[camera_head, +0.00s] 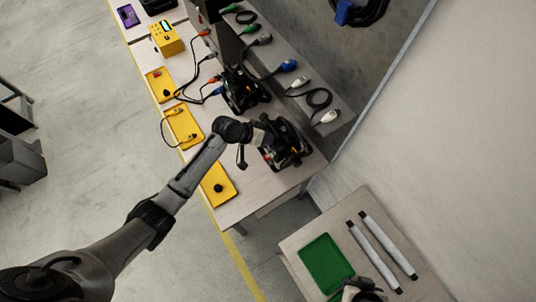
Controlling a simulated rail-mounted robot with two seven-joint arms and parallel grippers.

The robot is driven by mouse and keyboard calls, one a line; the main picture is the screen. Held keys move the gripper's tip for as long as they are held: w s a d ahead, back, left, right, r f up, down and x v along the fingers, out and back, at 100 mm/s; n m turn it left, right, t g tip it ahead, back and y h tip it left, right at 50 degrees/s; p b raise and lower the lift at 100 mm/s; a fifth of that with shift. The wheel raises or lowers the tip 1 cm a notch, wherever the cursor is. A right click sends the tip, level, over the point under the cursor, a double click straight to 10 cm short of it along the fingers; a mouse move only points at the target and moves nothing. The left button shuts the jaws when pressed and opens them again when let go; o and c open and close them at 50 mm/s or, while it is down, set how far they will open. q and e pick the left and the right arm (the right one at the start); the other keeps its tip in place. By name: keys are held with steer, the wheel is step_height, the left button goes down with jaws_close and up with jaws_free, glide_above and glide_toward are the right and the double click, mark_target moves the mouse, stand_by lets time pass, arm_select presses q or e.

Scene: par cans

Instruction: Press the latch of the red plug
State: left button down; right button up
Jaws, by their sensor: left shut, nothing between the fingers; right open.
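My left arm comes in from the lower left, and my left gripper (262,136) is at the near black par can (289,149) on the long table. It is shut with nothing visible in it; its fingertips are small and partly lost against the can. A small red part (267,157) shows at the can's left side, just below the gripper; I cannot tell whether this is the red plug, and no latch can be made out. An orange-red plug (213,79) lies by the second par can (241,92). My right gripper (362,291) is open at the bottom edge, by the green tray (325,264).
Yellow trays (217,194) line the table's left edge, with a yellow box (166,39) farther up. A grey shelf (272,56) holds cables with green, blue and white plugs, including a white one (330,117). Two pale tubes (381,249) lie right of the green tray.

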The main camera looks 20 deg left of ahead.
arm_select(q)
steer(key=b, duration=0.7)
glide_above(268, 155)
steer(key=f, duration=0.6)
steer(key=shift+w+a+f, duration=0.15)
steer(key=shift+a+f, duration=0.1)
steer(key=shift+f, duration=0.1)
steer(key=shift+f+b, duration=0.3)
steer(key=shift+f, duration=0.7)
steer(key=shift+f, duration=0.2)
steer(key=shift+f, duration=0.2)
stand_by(0.5)
